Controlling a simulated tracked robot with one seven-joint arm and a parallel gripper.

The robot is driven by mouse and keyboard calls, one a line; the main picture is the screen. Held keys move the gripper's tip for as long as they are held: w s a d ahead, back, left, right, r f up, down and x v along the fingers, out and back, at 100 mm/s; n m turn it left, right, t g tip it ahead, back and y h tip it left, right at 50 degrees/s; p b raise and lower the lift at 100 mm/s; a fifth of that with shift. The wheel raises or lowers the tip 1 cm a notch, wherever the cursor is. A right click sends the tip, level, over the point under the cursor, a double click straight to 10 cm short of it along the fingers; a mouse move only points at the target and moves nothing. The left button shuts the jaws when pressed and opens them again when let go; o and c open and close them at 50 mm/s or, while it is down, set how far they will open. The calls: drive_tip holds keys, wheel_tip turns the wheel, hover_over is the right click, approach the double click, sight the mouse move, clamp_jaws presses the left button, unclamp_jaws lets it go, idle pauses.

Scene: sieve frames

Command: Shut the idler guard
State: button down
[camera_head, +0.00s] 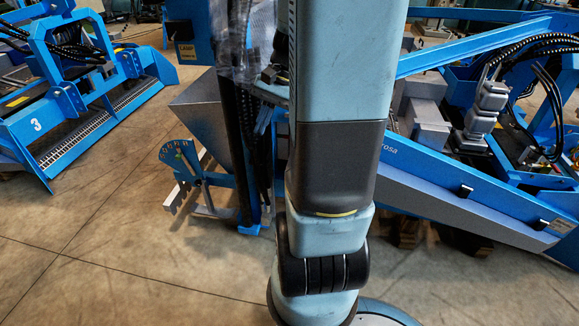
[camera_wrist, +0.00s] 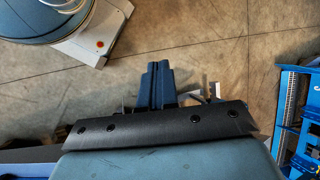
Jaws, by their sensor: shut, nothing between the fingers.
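My gripper (camera_wrist: 158,66) shows in the wrist view as two dark blue fingers side by side, shut and empty, above the concrete floor. In the head view my arm runs down the middle and the gripper itself is not visible. I cannot pick out the idler guard for certain in either view, nor tell whether it is open. Blue sieve machinery stands on both sides in the head view: a frame marked 3 (camera_head: 72,118) at the left and a long inclined blue beam (camera_head: 470,205) at the right. My fingers touch none of it visibly.
A grey hopper (camera_head: 200,112) and a blue stand with a round dial plate (camera_head: 180,158) are left of my arm. Black hoses (camera_head: 548,85) hang at the right. Blue framework (camera_wrist: 290,110) edges the wrist view's right. Open floor (camera_head: 110,270) lies at the lower left.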

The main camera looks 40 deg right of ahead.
drive_tip(key=s+d+f+m+t+y, duration=0.1)
drive_tip(key=d+f+m+t+y, duration=0.55)
drive_tip(key=d+f+m, duration=0.7)
drive_tip(key=s+d+f+m+t+h, duration=0.2)
drive_tip(key=s+d+f+m+t, duration=0.3)
drive_tip(key=f, duration=0.4)
drive_tip(key=s+d+f+m+t+h, duration=0.3)
drive_tip(key=s+d+f+t, duration=0.15)
drive_tip(key=d+f, duration=0.35)
drive_tip(key=x, duration=1.4)
drive_tip(key=shift+a+f+t, duration=0.3)
drive_tip(key=shift+a, duration=0.2)
drive_tip(key=shift+w+m, duration=0.15)
drive_tip(key=shift+m, duration=0.1)
